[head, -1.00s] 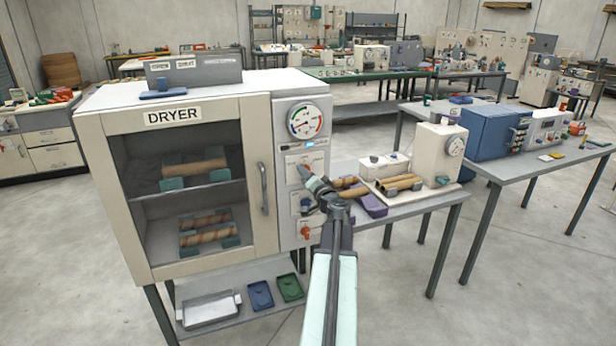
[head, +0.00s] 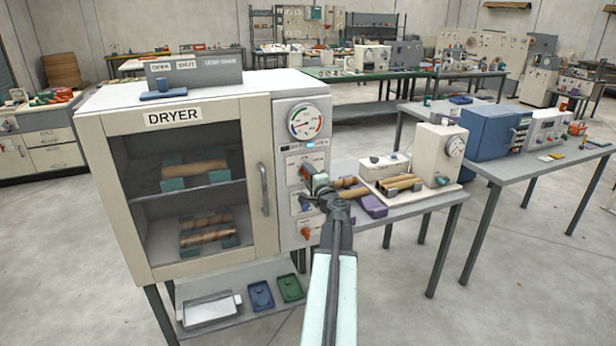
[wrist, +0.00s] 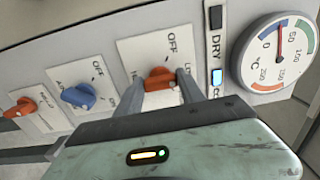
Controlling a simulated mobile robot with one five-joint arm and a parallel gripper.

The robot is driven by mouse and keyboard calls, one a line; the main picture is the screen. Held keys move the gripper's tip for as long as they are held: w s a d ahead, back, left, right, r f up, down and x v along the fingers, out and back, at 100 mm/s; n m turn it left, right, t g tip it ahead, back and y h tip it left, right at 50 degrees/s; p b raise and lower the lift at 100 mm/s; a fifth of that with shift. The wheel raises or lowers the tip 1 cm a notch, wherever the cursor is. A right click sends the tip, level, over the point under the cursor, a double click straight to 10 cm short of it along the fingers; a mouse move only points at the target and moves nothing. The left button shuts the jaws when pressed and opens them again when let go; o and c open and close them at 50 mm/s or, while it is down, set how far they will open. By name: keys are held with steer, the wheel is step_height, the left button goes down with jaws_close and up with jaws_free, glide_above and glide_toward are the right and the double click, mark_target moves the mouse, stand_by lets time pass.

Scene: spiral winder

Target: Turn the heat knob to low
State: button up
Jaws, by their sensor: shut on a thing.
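The dryer's control panel (head: 288,225) carries a gauge and a column of knobs. The uppermost is an orange knob (head: 306,170), also in the wrist view (wrist: 160,77), on a white plate marked OFF, with other labels partly hidden by my fingers. I take it as the heat knob, though no heat label is readable. My gripper (wrist: 163,88), also in the head view (head: 310,175), is shut on this knob, one finger on each side. Its exact pointer setting cannot be told.
A blue knob (wrist: 78,95) and another orange knob (wrist: 20,107) sit beside it on the panel. The dial gauge (wrist: 280,52) and DRY/COOL lamps (wrist: 216,78) are on the other side. The dryer door (head: 190,190) is closed. A table (head: 420,205) with tubes stands right of the dryer.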

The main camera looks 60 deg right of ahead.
stand_by(0.5)
steer(key=o, duration=1.4)
steer(key=shift+c, duration=0.2)
steer(key=v, duration=0.8)
steer(key=shift+w, duration=0.15)
